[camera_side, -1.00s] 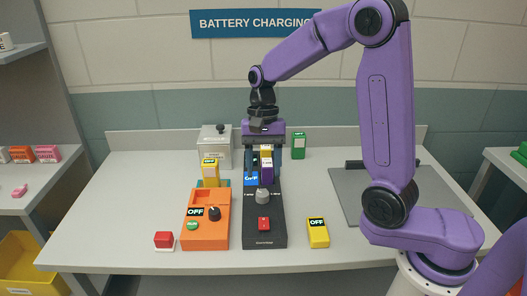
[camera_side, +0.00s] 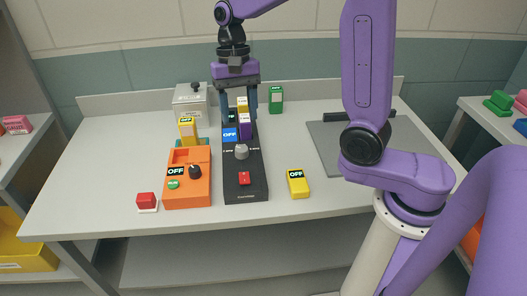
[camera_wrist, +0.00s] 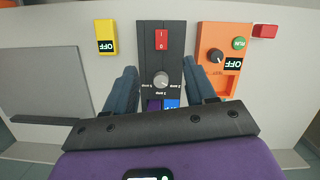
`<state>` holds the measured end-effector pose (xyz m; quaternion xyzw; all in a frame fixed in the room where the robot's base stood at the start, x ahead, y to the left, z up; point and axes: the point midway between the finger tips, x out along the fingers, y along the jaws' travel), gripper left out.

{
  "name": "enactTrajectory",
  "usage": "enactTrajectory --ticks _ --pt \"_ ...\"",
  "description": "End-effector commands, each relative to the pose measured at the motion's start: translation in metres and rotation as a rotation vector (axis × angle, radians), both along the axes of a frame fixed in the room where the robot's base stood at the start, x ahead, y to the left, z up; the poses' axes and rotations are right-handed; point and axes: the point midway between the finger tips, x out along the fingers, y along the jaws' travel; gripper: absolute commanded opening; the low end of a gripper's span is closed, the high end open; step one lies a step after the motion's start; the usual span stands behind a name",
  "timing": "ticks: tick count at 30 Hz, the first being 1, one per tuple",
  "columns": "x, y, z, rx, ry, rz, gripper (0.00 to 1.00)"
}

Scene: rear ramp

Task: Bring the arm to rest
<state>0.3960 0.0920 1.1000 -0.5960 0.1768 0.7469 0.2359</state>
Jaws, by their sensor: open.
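My gripper (camera_side: 239,112) is open, its two fingers pointing down over the back of the black charger (camera_side: 231,182). In the wrist view my open fingers (camera_wrist: 162,68) frame the charger's grey dial (camera_wrist: 161,80). The purple pack (camera_wrist: 153,105) is mostly hidden there by the gripper body. A blue "OFF" label (camera_side: 230,134) shows beside the pack, and a red switch (camera_side: 244,178) is at the charger's front.
An orange charger (camera_side: 173,193) with a yellow pack (camera_side: 187,130) behind it is to the left. A red button (camera_side: 146,201), a yellow block (camera_side: 298,183), a green pack (camera_side: 276,99) and a grey lidded box (camera_side: 190,100) stand around. A grey mat (camera_side: 340,150) lies right.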

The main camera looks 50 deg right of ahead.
Motion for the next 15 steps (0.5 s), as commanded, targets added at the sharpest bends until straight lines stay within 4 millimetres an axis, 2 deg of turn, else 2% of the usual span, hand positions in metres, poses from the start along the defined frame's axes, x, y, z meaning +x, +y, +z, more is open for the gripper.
enactTrajectory --ticks 15 --pt "-0.045 0.01 -0.005 -0.004 -0.089 0.499 0.55"
